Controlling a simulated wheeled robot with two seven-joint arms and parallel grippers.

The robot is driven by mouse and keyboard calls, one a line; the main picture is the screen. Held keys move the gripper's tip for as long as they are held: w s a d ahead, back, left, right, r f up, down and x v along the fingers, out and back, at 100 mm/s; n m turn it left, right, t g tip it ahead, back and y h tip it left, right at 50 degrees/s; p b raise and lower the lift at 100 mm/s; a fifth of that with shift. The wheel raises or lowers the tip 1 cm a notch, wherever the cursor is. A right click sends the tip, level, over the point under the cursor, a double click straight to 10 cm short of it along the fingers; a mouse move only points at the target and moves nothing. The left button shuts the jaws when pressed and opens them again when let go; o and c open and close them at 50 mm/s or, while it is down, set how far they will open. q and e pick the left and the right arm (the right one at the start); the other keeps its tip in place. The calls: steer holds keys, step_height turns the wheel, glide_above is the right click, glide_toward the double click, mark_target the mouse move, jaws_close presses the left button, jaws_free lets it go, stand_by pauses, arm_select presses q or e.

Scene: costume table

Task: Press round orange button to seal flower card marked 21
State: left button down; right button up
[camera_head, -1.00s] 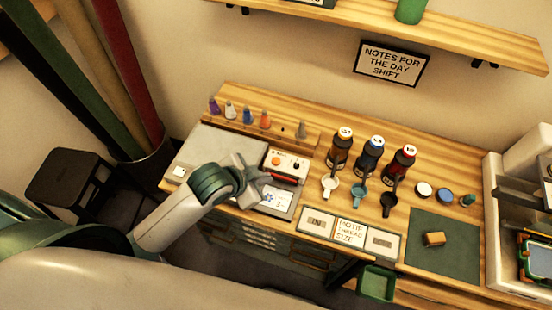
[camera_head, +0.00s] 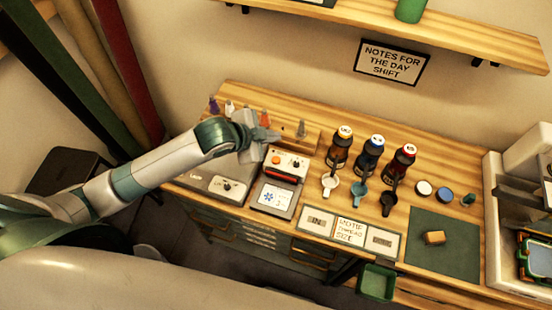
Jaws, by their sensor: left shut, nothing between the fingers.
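A small white sealing device (camera_head: 290,163) stands on the wooden table, with a round orange button (camera_head: 276,159) on its left top and a red strip along its front. A card with a blue flower (camera_head: 269,197) lies in a grey frame just in front of it; its number is too small to read. My left gripper (camera_head: 272,136) is shut and empty, above the table just behind and left of the orange button, apart from it as far as I can tell. My right gripper is not in view.
Several small coloured cones stand in a wooden rack (camera_head: 315,138) behind my gripper, partly hidden by it. A grey panel (camera_head: 205,176) lies left, partly under my arm. A green mat (camera_head: 440,256) is at right.

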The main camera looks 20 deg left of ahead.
arm_select(q)
steer(key=b, duration=0.7)
glide_above(273, 164)
steer(key=shift+w+f, duration=0.1)
steer(key=shift+f, duration=4.3)
steer(key=shift+f, duration=0.4)
steer(key=shift+f, duration=0.4)
steer(key=shift+r, duration=0.1)
steer(key=shift+r+p, duration=0.75)
steer(key=shift+p, duration=0.2)
